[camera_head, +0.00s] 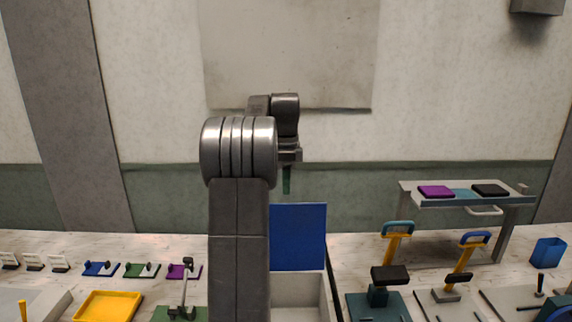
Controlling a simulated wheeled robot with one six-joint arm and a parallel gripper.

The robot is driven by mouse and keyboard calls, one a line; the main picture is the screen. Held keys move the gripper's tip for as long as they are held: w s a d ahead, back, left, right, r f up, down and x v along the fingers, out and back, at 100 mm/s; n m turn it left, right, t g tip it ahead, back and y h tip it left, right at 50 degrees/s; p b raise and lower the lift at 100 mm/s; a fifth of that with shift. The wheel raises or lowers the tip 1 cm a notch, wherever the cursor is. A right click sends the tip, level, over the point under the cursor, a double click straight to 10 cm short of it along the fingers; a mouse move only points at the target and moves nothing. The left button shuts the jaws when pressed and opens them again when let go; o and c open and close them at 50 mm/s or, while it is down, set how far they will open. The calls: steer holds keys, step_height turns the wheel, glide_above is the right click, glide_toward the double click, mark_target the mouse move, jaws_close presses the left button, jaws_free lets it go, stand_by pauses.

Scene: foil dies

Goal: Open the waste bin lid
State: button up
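A blue flat panel (299,237) stands upright at the back of a pale open-topped box (313,290). It looks like the waste bin with its lid raised. My arm hides the left part of both. My gripper (287,181) points down above the top edge of the blue panel and seems apart from it. It is small and partly behind my arm, so whether its fingers are open or shut cannot be seen.
Small blue, green and purple holders (142,270) and a yellow tray (107,305) are at left. At right are yellow-handled presses (397,240), a grey stand (505,215) with purple and black pads, and a blue cup (548,253).

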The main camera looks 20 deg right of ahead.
step_height(320, 180, up, 7)
steer(key=shift+r, duration=0.15)
stand_by(0.4)
step_height(320, 180, down, 10)
steer(key=shift+s, duration=0.15)
stand_by(0.4)
stand_by(0.4)
